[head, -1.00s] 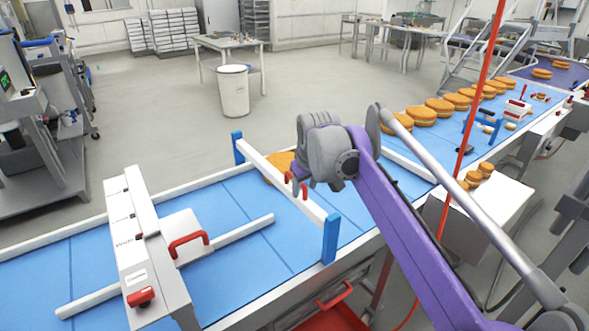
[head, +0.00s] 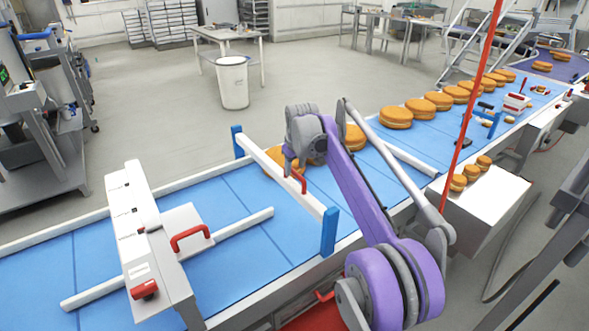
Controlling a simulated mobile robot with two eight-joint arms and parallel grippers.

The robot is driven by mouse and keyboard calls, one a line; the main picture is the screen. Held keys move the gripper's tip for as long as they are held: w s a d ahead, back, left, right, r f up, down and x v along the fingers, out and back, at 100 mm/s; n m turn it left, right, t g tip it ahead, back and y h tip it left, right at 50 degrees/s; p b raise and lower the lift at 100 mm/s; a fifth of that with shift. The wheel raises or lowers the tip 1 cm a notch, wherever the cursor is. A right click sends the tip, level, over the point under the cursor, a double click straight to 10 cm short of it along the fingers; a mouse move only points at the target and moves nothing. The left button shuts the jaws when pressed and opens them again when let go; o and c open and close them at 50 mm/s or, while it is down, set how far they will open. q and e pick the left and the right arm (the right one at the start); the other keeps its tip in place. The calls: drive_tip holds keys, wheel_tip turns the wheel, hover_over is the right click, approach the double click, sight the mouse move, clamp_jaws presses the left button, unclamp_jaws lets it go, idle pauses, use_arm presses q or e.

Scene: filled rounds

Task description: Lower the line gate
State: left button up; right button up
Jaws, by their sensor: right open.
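The line gate is a white bar (head: 268,165) across the blue conveyor, held high between two blue posts (head: 329,231). A red handle (head: 299,180) is on the bar. My right gripper (head: 297,164), grey on a purple arm, is just above and behind the handle. It is open, with nothing seen held; its fingers are small and partly hidden by its own body. An orange-brown round (head: 280,156) lies on the belt by the bar, partly covered by it. My left gripper is out of view.
Several filled rounds (head: 396,117) stand in a row up the belt. A white station with a red handle (head: 190,235) spans the belt at left. A red upright pole (head: 470,110) and a white box (head: 487,205) with small rounds are at right.

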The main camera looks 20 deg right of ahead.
drive_tip(key=shift+x, duration=0.85)
drive_tip(key=shift+c, duration=0.3)
clamp_jaws()
drive_tip(key=shift+f, duration=0.1)
idle(0.5)
